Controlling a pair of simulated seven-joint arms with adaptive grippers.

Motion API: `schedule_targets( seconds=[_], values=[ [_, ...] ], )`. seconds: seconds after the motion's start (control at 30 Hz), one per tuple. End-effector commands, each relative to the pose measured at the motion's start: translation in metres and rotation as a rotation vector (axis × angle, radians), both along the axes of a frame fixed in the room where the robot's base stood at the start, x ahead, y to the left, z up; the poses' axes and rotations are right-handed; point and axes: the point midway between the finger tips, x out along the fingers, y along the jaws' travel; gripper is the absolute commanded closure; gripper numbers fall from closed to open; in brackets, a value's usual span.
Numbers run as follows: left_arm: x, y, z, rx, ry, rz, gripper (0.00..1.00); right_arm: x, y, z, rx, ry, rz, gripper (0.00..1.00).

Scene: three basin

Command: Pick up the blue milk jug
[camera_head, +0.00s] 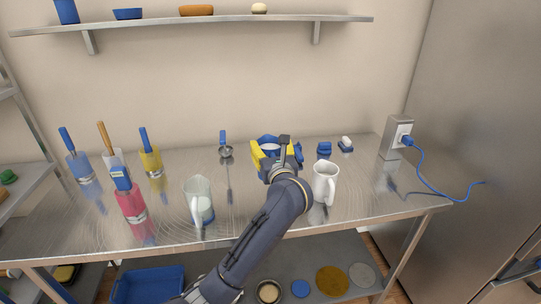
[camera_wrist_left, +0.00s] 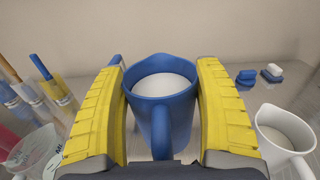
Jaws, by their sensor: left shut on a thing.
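The blue milk jug (camera_wrist_left: 172,122) stands upright between the yellow finger pads of my left gripper (camera_wrist_left: 163,90) in the left wrist view. White milk fills it near the rim, and its handle faces the wrist. In the head view the jug (camera_head: 268,139) is mostly hidden behind my left gripper (camera_head: 277,154), at the back middle of the metal table. The gripper is shut on the jug's sides. I cannot tell whether its base touches the table. My right gripper is out of view.
A white jug (camera_head: 325,185) stands close on the right, a glass measuring jug (camera_head: 198,198) on the left. Several bottles with utensils stand at the left. A socket box (camera_head: 393,140) with a blue cable stands at the right.

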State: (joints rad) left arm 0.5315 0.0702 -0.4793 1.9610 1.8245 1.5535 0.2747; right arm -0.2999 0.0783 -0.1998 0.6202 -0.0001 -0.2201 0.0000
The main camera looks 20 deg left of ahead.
Motion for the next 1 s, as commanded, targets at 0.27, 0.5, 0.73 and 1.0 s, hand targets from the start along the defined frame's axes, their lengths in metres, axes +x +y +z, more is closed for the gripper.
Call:
schedule_targets(
  seconds=[0.27, 0.5, 0.73, 1.0],
  values=[
    [0.000, -0.001, 0.027, -0.003, -0.004, -0.001, 0.76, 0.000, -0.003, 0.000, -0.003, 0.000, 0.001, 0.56],
    [0.000, 0.000, 0.047, -0.001, -0.004, 0.000, 0.76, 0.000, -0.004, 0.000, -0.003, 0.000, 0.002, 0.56],
    [0.000, -0.001, 0.062, -0.002, -0.003, -0.001, 0.76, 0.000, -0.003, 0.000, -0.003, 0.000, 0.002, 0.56],
    [0.000, 0.000, 0.074, 0.000, -0.004, 0.000, 0.76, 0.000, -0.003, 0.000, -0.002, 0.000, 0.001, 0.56]
  ],
)
